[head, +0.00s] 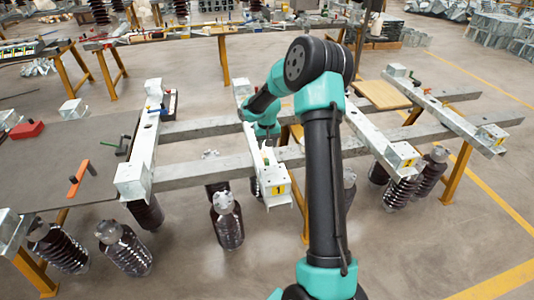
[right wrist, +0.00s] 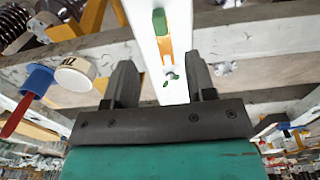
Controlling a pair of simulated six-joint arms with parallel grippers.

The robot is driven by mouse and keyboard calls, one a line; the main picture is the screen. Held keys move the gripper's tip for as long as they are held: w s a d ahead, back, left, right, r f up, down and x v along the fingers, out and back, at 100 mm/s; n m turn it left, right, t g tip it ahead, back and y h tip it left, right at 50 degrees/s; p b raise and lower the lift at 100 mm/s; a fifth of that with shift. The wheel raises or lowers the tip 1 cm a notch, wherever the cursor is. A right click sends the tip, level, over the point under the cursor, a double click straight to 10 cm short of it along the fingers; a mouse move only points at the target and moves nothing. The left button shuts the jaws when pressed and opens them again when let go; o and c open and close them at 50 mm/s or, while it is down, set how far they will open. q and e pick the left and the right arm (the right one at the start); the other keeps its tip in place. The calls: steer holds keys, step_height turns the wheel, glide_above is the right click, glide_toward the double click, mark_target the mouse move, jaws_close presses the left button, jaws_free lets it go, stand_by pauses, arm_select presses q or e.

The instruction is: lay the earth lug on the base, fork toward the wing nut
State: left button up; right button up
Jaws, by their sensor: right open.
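In the right wrist view, a small piece with a green end and an orange part (right wrist: 160,24), which looks like the earth lug, lies along a white beam (right wrist: 141,18). In the head view, my right wrist is over the middle white beam (head: 281,172), and the lug and fingertips cannot be made out there. My left gripper is out of view.
Grey crossbars (head: 196,173) join the white beams. Dark ribbed insulators (head: 227,220) stand below the frame. A grey table (head: 50,165) at left holds an orange-handled tool (head: 78,178) and a red block (head: 27,130). A white round part (right wrist: 75,75) sits left of my fingers.

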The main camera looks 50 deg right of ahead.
step_height(320, 180, up, 8)
steer(key=shift+f, duration=0.15)
stand_by(0.5)
steer(key=s+a+f+n+y, duration=0.1)
steer(key=a+f+n+y, duration=0.2)
steer(key=a+f, duration=1.6)
steer(key=s+a+f+n, duration=0.1)
steer(key=s+a+f, duration=0.3)
steer(key=s+a, duration=0.4)
steer(key=s+a+f, duration=0.5)
steer(key=s+a, duration=0.2)
steer(key=a, duration=0.3)
steer(key=shift+s+n+t+y, duration=0.4)
steer(key=shift+d, duration=0.1)
